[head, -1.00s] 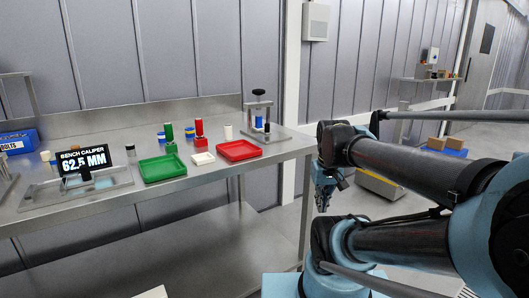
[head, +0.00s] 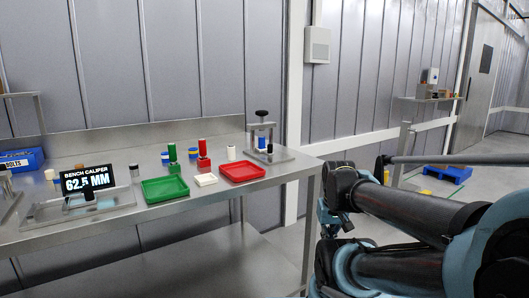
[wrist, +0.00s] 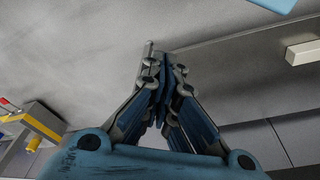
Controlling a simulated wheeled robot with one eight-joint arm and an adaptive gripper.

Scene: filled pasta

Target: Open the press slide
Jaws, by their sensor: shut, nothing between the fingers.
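The press (head: 263,135) stands at the right end of the steel bench. It has a black knob on top, metal posts and a flat metal base. A blue cylinder (head: 262,144) shows within its frame; whether the slide is in or out is too small to tell. My gripper (head: 330,215) hangs off the bench's right end, apart from the press and partly hidden by my arm. In the wrist view my gripper (wrist: 162,62) has its fingers together, with nothing between them. The press is not recognisable in the wrist view.
A blue pallet (head: 448,173) lies on the floor at the right. Floor shows beyond the bench's right end.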

